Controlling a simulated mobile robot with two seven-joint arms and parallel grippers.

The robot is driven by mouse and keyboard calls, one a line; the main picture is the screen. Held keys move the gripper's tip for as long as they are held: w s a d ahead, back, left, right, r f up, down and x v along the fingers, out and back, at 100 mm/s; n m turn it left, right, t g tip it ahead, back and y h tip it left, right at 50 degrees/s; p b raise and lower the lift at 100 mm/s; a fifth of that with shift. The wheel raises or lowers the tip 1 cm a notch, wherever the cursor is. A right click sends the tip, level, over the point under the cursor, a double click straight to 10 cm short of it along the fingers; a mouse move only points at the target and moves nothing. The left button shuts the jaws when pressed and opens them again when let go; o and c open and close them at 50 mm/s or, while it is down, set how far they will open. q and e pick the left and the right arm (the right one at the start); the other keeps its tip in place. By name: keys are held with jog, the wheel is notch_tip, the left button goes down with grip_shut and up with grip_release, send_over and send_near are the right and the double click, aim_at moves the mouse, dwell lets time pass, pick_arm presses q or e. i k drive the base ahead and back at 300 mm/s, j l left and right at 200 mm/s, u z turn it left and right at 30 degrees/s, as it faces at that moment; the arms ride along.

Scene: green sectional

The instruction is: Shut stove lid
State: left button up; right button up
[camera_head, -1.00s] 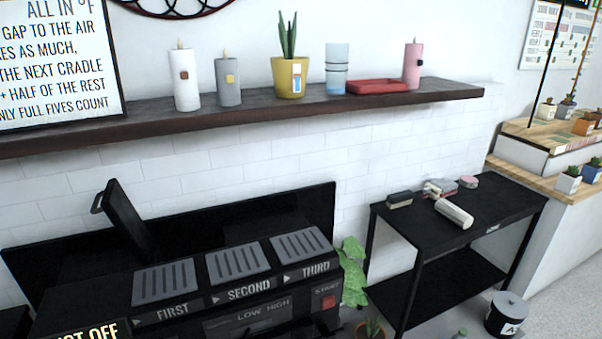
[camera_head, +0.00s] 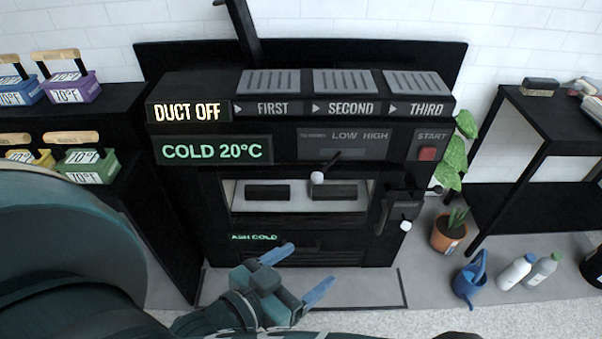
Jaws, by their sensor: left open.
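The black stove (camera_head: 180,95) stands against the white tiled wall. The lid's upper end is cut off by the top of the picture. My left gripper (camera_head: 301,270) is open and empty, low in front of the stove's ash drawer, well below and apart from the lid. My right gripper is not in view.
The stove front has a slider knob (camera_head: 317,178), a latch handle (camera_head: 405,225) and a red start button (camera_head: 427,153). A potted plant (camera_head: 448,235), a blue watering can (camera_head: 470,275) and bottles stand on the floor at right.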

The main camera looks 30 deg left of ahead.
aim_at(239, 11)
jog(key=k+j+u, duration=0.15)
jog(key=j, duration=0.5)
jog(key=k+j+u, duration=0.15)
jog(key=j, duration=0.55)
jog(key=k+j+u, duration=0.15)
jog(key=j, duration=0.5)
jog(key=i, duration=0.05)
